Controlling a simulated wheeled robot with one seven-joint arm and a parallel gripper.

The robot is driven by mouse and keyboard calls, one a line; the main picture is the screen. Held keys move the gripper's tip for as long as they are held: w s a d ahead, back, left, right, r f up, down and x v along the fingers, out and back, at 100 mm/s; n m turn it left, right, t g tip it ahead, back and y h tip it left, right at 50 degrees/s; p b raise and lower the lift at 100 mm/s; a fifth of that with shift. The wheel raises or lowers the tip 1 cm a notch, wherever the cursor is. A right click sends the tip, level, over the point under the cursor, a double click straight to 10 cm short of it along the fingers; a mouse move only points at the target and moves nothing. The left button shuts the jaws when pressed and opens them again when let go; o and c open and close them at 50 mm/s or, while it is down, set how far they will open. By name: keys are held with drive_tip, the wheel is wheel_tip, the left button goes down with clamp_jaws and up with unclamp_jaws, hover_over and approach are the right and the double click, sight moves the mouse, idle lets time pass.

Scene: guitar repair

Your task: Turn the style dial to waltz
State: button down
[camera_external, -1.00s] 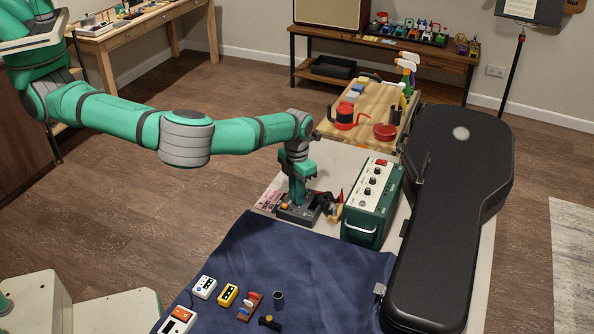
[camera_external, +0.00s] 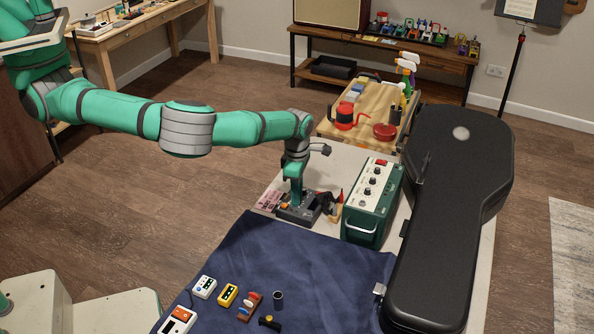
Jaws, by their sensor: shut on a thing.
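A dark grey box with an orange part (camera_external: 285,207) sits on the pale bench top, just beyond the blue cloth. My gripper (camera_external: 297,200) points down onto the top of this box and is shut on a small part there, which the gripper hides. I take it to be the style dial, but its markings and pointer cannot be read at this size. The box appears flat on the bench.
A green amplifier-like box with knobs (camera_external: 370,205) stands just right of the gripper. A black guitar case (camera_external: 440,220) lies further right. Small pedals, including a yellow one (camera_external: 228,295), lie on the blue cloth (camera_external: 300,265). A wooden board (camera_external: 360,128) with tools lies behind.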

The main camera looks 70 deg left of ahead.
drive_tip(key=shift+m, duration=1.9)
drive_tip(key=c, duration=1.7)
unclamp_jaws()
drive_tip(key=shift+c, duration=0.2)
wheel_tip(320, 180, up, 11)
drive_tip(key=shift+f, duration=0.1)
